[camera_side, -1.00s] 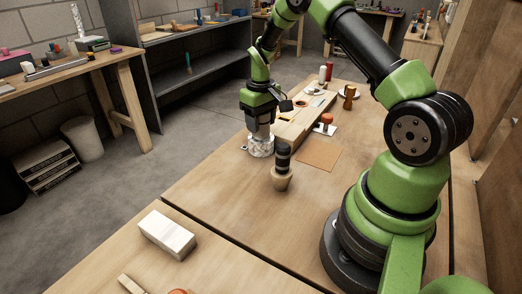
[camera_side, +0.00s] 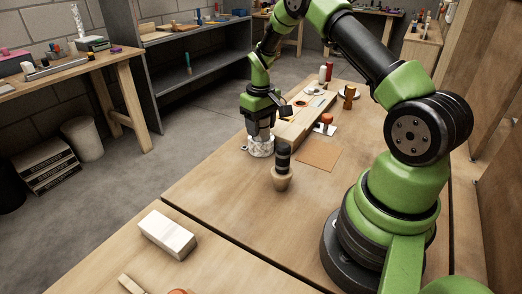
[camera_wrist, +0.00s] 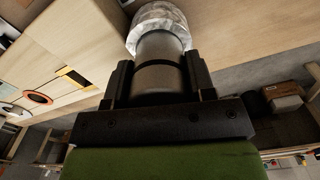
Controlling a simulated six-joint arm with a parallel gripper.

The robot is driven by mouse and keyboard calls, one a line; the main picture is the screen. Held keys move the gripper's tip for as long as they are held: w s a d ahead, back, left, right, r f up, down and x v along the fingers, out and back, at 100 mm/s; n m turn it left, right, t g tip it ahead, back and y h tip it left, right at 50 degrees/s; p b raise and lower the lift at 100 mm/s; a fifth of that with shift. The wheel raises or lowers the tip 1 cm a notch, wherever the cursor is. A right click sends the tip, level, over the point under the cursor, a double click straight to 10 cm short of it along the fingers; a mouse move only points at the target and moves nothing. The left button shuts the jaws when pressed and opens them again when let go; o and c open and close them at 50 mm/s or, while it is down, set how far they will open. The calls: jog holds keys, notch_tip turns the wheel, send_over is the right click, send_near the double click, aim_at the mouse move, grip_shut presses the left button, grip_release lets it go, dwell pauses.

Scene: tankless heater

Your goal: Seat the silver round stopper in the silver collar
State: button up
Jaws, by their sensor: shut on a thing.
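The silver collar (camera_side: 261,147) stands on the bench under my gripper, and its shiny, mottled rim shows at the top of the wrist view (camera_wrist: 158,17). My gripper (camera_side: 261,131) points down over it. In the wrist view my gripper (camera_wrist: 159,72) is shut on the silver round stopper (camera_wrist: 160,50), a smooth grey cylinder between the two black fingers. The stopper's far end meets the collar's opening in that view. I cannot tell how deep it sits, as its lower end is hidden.
A dark cylinder in a tan base (camera_side: 282,170) stands close in front of the collar. A long wooden board (camera_side: 305,120) lies behind, with a brown mat (camera_side: 318,154) to the right. A pale block (camera_side: 167,234) lies at the front left. The bench front middle is clear.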

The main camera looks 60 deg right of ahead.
jog(key=shift+f, duration=0.85)
dwell(0.6)
jog(key=o, duration=1.2)
notch_tip(320, 180, up, 10)
